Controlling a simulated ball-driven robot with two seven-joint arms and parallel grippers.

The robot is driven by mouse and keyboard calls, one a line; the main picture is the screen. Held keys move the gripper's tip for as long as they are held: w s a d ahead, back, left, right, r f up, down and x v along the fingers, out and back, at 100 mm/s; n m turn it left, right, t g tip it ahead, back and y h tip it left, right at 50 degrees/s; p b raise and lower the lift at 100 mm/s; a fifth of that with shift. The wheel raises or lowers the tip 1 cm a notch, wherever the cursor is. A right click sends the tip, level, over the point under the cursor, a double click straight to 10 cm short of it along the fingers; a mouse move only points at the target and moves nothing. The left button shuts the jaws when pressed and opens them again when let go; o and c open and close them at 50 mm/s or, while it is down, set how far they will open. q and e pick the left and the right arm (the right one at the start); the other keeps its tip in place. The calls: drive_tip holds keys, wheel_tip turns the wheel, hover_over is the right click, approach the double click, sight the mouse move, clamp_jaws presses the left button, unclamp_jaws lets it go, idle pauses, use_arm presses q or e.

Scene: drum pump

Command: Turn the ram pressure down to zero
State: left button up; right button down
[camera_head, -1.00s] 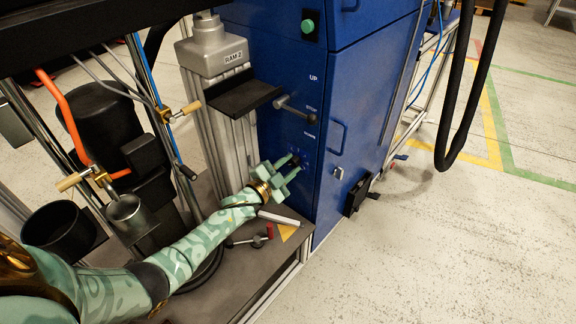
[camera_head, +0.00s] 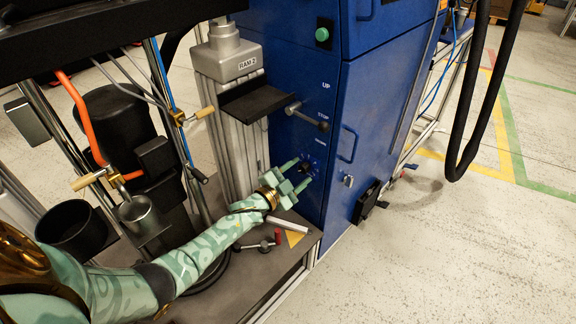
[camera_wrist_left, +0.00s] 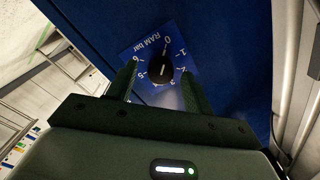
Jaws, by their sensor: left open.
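The ram pressure knob (camera_wrist_left: 160,68) is black and round. It sits on a blue dial plate (camera_wrist_left: 143,53) marked "RAM bar" with numbers from 0 to 6. A pale mark shows on the knob, but I cannot tell exactly which number it points to. In the head view the knob (camera_head: 306,168) is a small dark spot low on the blue cabinet. My left gripper (camera_head: 303,171) is open in front of it. In the left wrist view its fingers (camera_wrist_left: 158,75) stand on either side of the knob, with gaps showing. My right gripper is not in view.
The blue cabinet (camera_head: 339,205) carries a lever (camera_head: 307,117) above the knob, marked UP, STOP and DOWN. A grey column labelled RAM 2 (camera_head: 227,55) stands left of it. A red-ended tool (camera_head: 260,244) lies on the bench below. Open floor lies at the right.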

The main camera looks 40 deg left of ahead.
use_arm(q)
drive_tip(key=s+a+p, duration=0.2)
drive_tip(key=s+p, duration=0.3)
drive_tip(key=s, duration=1.1)
drive_tip(key=shift+a+p, duration=0.15)
drive_tip(key=shift+p, duration=0.15)
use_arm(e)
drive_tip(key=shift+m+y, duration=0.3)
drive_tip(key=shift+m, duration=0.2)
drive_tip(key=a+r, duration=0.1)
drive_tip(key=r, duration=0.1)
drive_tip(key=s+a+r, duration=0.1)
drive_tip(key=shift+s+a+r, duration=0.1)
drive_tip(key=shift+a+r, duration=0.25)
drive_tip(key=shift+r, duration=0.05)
use_arm(q)
drive_tip(key=shift+s, duration=0.1)
